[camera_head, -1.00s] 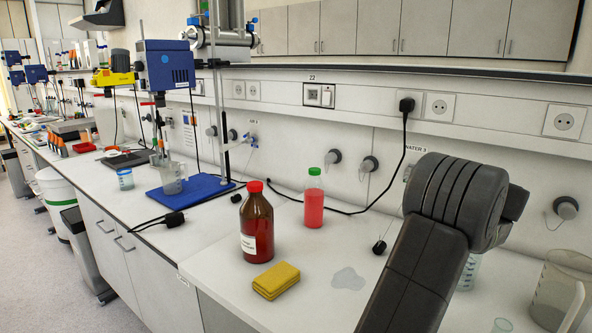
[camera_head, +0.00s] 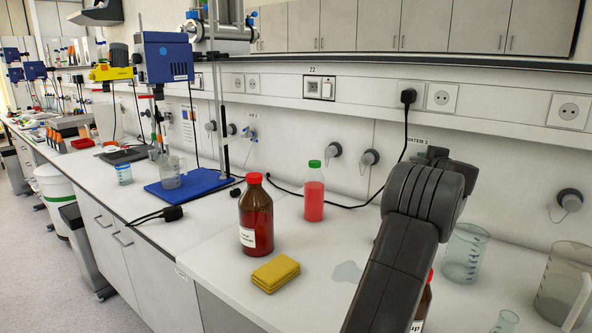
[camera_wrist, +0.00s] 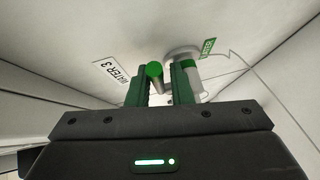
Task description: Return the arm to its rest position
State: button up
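My arm (camera_head: 400,250) rises from the lower edge of the head view, at the right part of the bench, and bends at a thick dark joint. My gripper is hidden behind that joint in the head view. In the wrist view my gripper (camera_wrist: 161,86) shows two green fingers standing apart. I see nothing clamped between the fingers.
A red-capped bottle (camera_head: 421,309) stands partly hidden behind my arm. Beakers (camera_head: 464,253) stand to its right. A brown bottle (camera_head: 256,220), a green-capped red bottle (camera_head: 314,195) and a yellow sponge (camera_head: 275,273) stand or lie to its left. The wall is behind.

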jog(key=shift+s+a+f+m+h+b, duration=0.15)
jog(key=shift+m+h+b, duration=0.35)
jog(key=shift+b, duration=0.55)
jog(key=shift+s+a+f+m+h+b, duration=0.1)
jog(key=shift+m+h+b, duration=0.2)
jog(key=shift+h+b, duration=0.55)
jog(key=m+g+h, duration=0.1)
jog(key=m+h, duration=0.1)
jog(key=a+m+g+h+p, duration=0.1)
jog(key=m+h, duration=0.1)
jog(key=h, duration=0.1)
jog(key=a+r+m+g+h, duration=0.1)
jog(key=m+h, duration=0.1)
jog(key=h, duration=0.1)
jog(key=shift+s+m+g+h, duration=0.25)
jog(key=shift+s+m+g, duration=0.05)
jog(key=shift+m+g, duration=0.1)
jog(key=m+g+h+p, duration=0.1)
jog(key=p, duration=0.4)
jog(key=shift+a, duration=0.2)
jog(key=shift+a+f+m+g+h+p, duration=0.1)
jog(key=shift+f+m+g+h+p, duration=0.15)
jog(key=shift+m+g+h+p, duration=0.35)
